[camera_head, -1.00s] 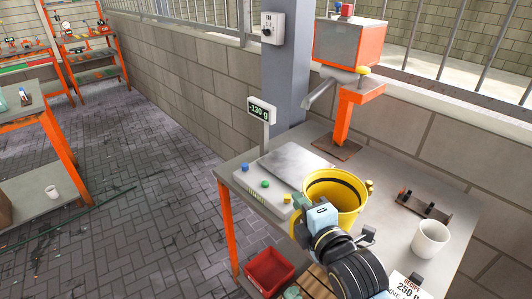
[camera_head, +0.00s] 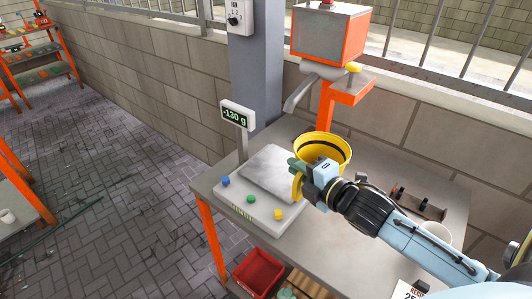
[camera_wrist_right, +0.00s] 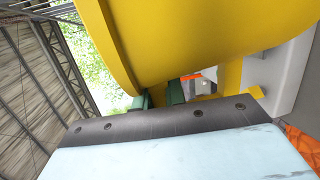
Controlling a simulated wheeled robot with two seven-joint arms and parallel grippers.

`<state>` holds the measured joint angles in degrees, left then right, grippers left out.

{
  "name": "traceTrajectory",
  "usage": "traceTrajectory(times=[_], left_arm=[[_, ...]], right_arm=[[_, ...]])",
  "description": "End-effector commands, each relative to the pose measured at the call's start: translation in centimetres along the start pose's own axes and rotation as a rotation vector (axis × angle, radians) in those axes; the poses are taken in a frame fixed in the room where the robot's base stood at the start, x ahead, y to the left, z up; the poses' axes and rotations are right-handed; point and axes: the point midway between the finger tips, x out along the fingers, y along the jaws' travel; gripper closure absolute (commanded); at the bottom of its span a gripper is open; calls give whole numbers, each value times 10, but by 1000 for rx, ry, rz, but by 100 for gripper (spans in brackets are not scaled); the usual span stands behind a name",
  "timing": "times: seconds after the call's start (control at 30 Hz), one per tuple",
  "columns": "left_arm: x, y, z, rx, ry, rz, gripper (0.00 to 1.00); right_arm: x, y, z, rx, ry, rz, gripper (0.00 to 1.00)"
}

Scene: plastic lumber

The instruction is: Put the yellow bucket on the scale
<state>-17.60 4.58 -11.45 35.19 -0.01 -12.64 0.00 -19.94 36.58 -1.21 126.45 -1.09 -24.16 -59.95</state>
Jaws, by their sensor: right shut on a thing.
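The yellow bucket (camera_head: 326,143) has a dark band inside its rim. It is at the right rear of the scale's metal plate (camera_head: 265,169), partly hidden by my right gripper (camera_head: 299,168). The right gripper is shut on the bucket; in the right wrist view the bucket's yellow side (camera_wrist_right: 190,40) fills the space above the fingers (camera_wrist_right: 162,97). I cannot tell whether the bucket touches the table or the plate. The scale's display (camera_head: 236,115) reads -130 g. The plate looks empty where it shows. My left gripper is out of view.
An orange-and-grey dispenser (camera_head: 330,35) with a spout stands behind the bucket. A white cup (camera_head: 437,234) and a small dark rack (camera_head: 417,203) are at the table's right. A red crate (camera_head: 258,270) is low in front. A post (camera_head: 256,75) stands behind the scale.

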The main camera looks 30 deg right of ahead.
Motion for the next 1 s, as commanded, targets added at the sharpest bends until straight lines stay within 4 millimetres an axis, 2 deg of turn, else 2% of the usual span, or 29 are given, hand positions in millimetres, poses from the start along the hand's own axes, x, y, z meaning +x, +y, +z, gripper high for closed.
traceTrajectory(times=[0.4,0.6,0.77,1.0], left_arm=[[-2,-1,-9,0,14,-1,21],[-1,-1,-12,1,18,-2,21],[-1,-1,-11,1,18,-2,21],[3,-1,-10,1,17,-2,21]], right_arm=[[86,18,2,2,-2,6,100],[119,23,2,1,-1,3,100],[128,23,2,-1,-1,1,100],[133,-7,-2,3,0,-2,100]])
